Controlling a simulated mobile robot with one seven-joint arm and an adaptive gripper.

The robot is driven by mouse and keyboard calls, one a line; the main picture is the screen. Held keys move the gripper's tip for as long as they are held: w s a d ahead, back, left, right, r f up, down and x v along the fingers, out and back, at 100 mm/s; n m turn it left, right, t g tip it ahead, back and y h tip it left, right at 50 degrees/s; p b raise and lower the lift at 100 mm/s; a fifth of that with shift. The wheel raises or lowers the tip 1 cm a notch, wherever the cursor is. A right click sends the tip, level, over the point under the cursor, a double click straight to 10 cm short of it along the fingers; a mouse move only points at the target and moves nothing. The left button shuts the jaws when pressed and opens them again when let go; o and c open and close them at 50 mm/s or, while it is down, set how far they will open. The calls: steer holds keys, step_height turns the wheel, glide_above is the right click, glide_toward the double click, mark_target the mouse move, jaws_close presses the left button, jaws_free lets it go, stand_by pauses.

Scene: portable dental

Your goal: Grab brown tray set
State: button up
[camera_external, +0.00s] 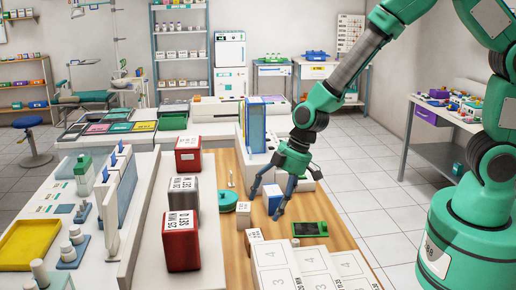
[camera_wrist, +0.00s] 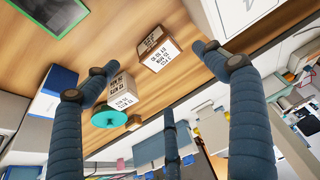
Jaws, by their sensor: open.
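Two small brown cartons with white printed labels are on the wooden bench. In the external view one (camera_external: 243,214) stands behind the other (camera_external: 254,237). In the wrist view both lie below my fingers, one on the left (camera_wrist: 121,92) and one near the middle (camera_wrist: 157,49). I see no separate brown tray, and cannot tell which carton is the brown tray set. My gripper (camera_external: 267,203) is open and empty, pointing down over the bench. Its spread fingers (camera_wrist: 152,65) hang apart around the cartons' area in the wrist view. I see no clear contact.
A blue-and-white box (camera_external: 273,200) is at the gripper, with a turquoise round thing (camera_external: 228,201) to its left. A green-framed dark tablet (camera_external: 310,229) lies to the right. Large white boxes (camera_external: 285,265) stand in front. Red boxes (camera_external: 181,240) stand on the left ledge.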

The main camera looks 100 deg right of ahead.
mark_target(257, 235)
steer(key=b+x, duration=0.1)
steer(key=x, duration=0.5)
steer(key=shift+w+f, duration=0.15)
steer(key=shift+f, duration=0.2)
steer(key=shift+b+x, duration=0.75)
steer(key=shift+x, duration=1.85)
steer(key=shift+d, duration=0.1)
steer(key=c, duration=1.5)
